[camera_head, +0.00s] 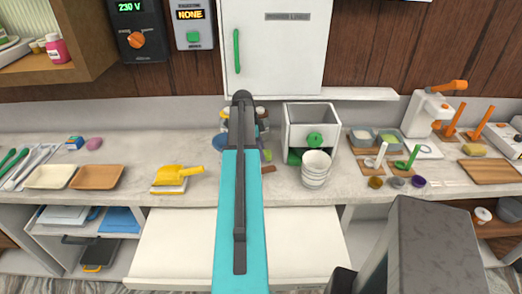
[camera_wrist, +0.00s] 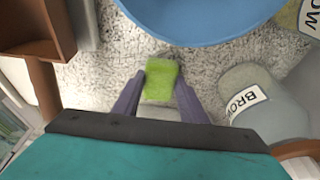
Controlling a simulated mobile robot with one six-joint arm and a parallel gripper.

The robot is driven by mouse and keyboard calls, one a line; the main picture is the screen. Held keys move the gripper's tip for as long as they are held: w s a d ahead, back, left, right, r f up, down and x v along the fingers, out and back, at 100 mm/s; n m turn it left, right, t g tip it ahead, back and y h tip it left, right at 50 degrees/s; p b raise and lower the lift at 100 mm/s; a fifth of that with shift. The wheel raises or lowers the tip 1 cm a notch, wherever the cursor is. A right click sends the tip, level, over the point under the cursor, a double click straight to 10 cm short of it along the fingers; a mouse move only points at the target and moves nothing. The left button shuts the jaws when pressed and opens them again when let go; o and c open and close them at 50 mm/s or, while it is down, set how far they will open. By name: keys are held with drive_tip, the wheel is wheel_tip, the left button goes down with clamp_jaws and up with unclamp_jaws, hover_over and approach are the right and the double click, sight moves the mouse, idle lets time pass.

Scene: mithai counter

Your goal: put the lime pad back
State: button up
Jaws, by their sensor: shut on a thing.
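The lime pad (camera_wrist: 161,80) is a small bright green block in the wrist view. It sits between the two purple fingers of my gripper (camera_wrist: 160,92), which is shut on it. The pad is over or on the speckled grey counter surface; I cannot tell whether it touches it.
In the wrist view a blue bowl (camera_wrist: 195,18) lies just beyond the pad. A grey container labelled "BROW…" (camera_wrist: 255,100) stands at right, and a brown wooden piece (camera_wrist: 30,32) at left. In the head view, white stacked bowls (camera_head: 315,170) stand right of my arm.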

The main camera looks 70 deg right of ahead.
drive_tip(key=shift+f, duration=0.2)
drive_tip(key=o, duration=1)
drive_tip(key=shift+r, duration=0.15)
drive_tip(key=shift+b+v, duration=2.05)
drive_tip(key=shift+v, duration=4)
drive_tip(key=shift+a, duration=0.1)
